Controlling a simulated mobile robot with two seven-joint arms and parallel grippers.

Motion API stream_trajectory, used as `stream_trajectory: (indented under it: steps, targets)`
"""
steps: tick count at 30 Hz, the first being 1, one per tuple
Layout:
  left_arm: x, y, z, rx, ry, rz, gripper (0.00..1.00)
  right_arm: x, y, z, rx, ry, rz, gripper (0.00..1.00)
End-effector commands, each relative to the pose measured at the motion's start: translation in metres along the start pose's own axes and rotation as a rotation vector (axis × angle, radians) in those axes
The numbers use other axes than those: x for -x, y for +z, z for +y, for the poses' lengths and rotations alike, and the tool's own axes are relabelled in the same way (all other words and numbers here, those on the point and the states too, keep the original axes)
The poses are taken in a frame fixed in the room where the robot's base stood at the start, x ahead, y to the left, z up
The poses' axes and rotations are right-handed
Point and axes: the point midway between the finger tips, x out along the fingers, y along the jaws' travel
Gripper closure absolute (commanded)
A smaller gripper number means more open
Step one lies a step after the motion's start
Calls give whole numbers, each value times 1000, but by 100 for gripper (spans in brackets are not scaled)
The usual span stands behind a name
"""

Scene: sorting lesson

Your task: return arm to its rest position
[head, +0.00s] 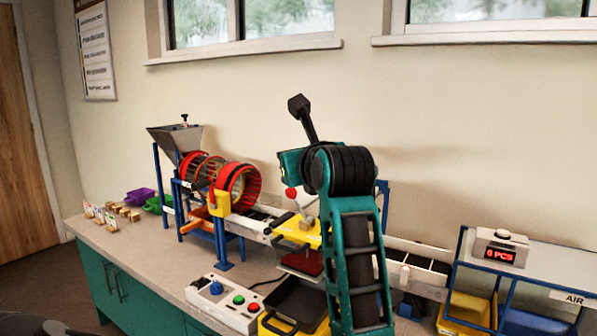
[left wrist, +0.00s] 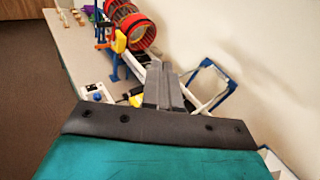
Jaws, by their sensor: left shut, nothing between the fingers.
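My left gripper (left wrist: 165,85) shows in the left wrist view with its two grey fingers together and nothing between them. In the head view my teal left arm rises from the bottom edge, right of the middle, and bends at a black joint. Its hand is raised above the bench line and stands in front of the middle of the machine. My right gripper is in neither view.
The bench carries a hopper (head: 175,138), a red drum (head: 238,186), a control box (head: 225,303) and a black tray (head: 297,303). A display unit (head: 500,247) and a yellow bin (head: 464,311) are at the right. The wall is close behind; air above the bench is clear.

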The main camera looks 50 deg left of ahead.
Motion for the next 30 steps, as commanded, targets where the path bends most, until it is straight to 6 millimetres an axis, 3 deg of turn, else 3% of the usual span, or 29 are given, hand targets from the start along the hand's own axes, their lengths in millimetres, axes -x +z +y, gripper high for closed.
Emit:
stream_trajectory:
  steps: [7,30]
  targets:
    - [15,11,4,0,0,0,100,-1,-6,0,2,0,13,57]
    - [15,11,4,0,0,0,100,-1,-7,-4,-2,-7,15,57]
